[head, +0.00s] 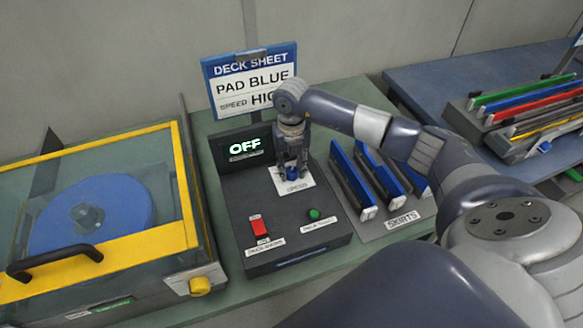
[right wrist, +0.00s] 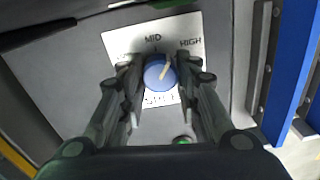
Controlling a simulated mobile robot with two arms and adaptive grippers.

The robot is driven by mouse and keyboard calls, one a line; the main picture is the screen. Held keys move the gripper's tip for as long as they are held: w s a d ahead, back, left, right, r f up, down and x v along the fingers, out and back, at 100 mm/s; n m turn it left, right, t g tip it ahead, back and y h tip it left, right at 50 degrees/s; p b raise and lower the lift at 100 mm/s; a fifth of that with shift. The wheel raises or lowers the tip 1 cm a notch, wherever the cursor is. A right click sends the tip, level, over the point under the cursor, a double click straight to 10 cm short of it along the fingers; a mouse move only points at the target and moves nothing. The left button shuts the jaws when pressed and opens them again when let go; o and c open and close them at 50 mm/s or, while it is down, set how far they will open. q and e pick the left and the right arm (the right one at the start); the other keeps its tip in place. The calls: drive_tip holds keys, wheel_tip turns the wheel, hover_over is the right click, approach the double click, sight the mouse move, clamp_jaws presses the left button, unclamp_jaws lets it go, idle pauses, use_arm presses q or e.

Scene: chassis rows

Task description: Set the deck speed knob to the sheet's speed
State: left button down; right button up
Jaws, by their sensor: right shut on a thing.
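The deck sheet (head: 228,85) stands behind the console and reads PAD BLUE and SPEED "HIG", its end hidden by my right arm. The blue speed knob (head: 292,174) sits on a white plate on the dark console (head: 235,190). My right gripper (head: 291,170) points down over it, shut on the knob. In the right wrist view the fingers hold the knob (right wrist: 154,74) from both sides. Its pale pointer line aims up and right, between the MID and HIGH marks. The left mark is mostly hidden by a finger. My left gripper is out of view.
The console display (head: 245,148) reads OFF. A red switch (head: 259,228) and a green button (head: 314,214) are at the console's front. A yellow-framed deck with a blue pad (head: 60,215) stands left; blue skirts (head: 352,180) stand close on the right.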

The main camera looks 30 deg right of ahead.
sight(292, 170)
drive_tip(key=shift+m, duration=2.2)
drive_tip(key=o, duration=1.1)
drive_tip(key=shift+c, duration=0.2)
drive_tip(key=shift+r, duration=0.15)
wheel_tip(292, 170, up, 12)
drive_tip(key=shift+s, duration=0.1)
